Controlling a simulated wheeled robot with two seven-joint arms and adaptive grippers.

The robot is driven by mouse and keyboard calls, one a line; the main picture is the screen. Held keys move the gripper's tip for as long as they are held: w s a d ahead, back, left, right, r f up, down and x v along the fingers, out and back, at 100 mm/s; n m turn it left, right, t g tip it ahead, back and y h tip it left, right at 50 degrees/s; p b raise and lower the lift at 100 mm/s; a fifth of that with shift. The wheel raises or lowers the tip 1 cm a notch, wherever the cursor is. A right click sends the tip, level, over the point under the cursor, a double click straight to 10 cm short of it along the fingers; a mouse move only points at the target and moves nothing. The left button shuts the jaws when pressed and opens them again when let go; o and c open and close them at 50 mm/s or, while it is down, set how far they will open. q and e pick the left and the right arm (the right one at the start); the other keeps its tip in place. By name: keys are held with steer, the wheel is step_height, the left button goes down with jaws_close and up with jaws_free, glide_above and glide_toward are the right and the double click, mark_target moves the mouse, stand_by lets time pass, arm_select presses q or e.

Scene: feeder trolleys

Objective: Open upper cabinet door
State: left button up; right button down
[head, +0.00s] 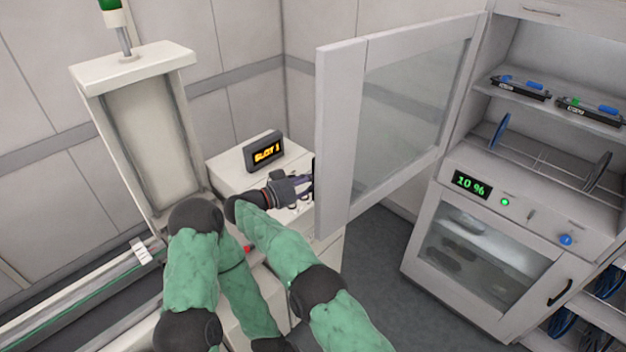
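The upper cabinet door (338,150) has a pale frame and a glass pane (415,95). It stands swung wide open to the left of the cabinet (485,160), and the upper shelves are exposed. My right gripper (308,187) is at the left edge of the door, and its fingertips are partly hidden by the door frame. I cannot tell whether it touches the door or how far its fingers are closed. My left arm is folded at the lower left, and its gripper is not visible.
The shelves hold dark devices with blue parts (520,87) and blue discs (498,132). A white box bears an orange-lettered sign (264,151). A tall white frame (135,140) stands left. Floor (370,265) is clear beneath the door.

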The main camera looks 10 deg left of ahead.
steer(key=c, duration=1.1)
jaws_free()
steer(key=shift+r, duration=0.1)
